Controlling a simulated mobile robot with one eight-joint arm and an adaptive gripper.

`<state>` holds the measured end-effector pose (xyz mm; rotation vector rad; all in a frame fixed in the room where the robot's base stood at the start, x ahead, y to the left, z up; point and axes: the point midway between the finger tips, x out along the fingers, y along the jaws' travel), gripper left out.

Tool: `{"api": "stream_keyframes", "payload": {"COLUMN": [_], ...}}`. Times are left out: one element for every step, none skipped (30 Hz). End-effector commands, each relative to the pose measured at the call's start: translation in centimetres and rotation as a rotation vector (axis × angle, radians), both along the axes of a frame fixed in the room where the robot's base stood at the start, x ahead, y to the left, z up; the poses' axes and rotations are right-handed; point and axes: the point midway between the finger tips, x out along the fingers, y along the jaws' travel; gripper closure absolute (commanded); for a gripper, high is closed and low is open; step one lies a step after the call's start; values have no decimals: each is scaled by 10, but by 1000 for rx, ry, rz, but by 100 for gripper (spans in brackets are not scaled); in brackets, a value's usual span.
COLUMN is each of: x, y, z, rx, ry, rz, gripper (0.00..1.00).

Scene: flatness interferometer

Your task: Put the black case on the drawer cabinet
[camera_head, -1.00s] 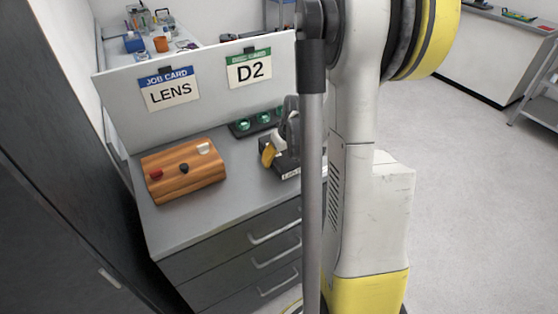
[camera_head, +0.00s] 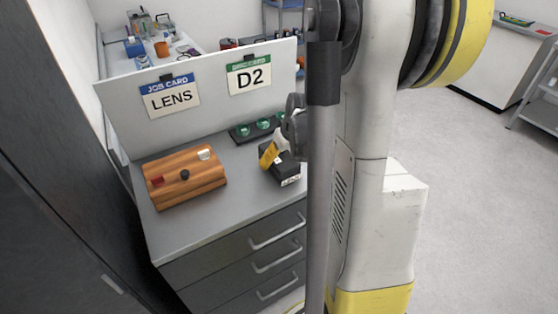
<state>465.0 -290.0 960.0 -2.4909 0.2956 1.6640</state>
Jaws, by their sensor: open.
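The black case (camera_head: 284,176), with a pale label on its front end, sits on the grey top of the drawer cabinet (camera_head: 215,213), near its right edge. My gripper (camera_head: 272,153) is open at the case's back left, with a yellow finger pad close against or just above it. I cannot tell whether it touches the case. My arm hides the rest of the gripper and the area to its right.
A wooden block with knobs (camera_head: 187,187) stands left on the cabinet. A dark holder with green lenses (camera_head: 257,128) lies behind the case. A white panel with cards (camera_head: 205,112) rises at the back. A dark cabinet (camera_head: 45,190) stands at left.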

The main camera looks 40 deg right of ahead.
Motion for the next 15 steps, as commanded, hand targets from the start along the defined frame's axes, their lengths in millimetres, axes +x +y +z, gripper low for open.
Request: {"api": "stream_keyframes", "payload": {"x": [-5,-8,-11,-14,-16,-19,-21,-23,-25,-27,-28,-29,-30,-30,-31], "y": [1,2,3,3,4,5,5,6,6,6,6,7,7,7,7], "z": [16,23,32,38,43,51,55,60,65,68,71,74,75,77,78], "rx": [0,0,0,0,0,0,0,0,0,0,0,0,0,0,0], "ry": [0,0,0,0,0,0,0,0,0,0,0,0,0,0,0], "rz": [-1,-1,-1,-1,0,0,0,0,0,0,0,0,0,0,0], "gripper": [12,12,12,12,12,12,12,12,12,12,12,12,12,12,12]}}
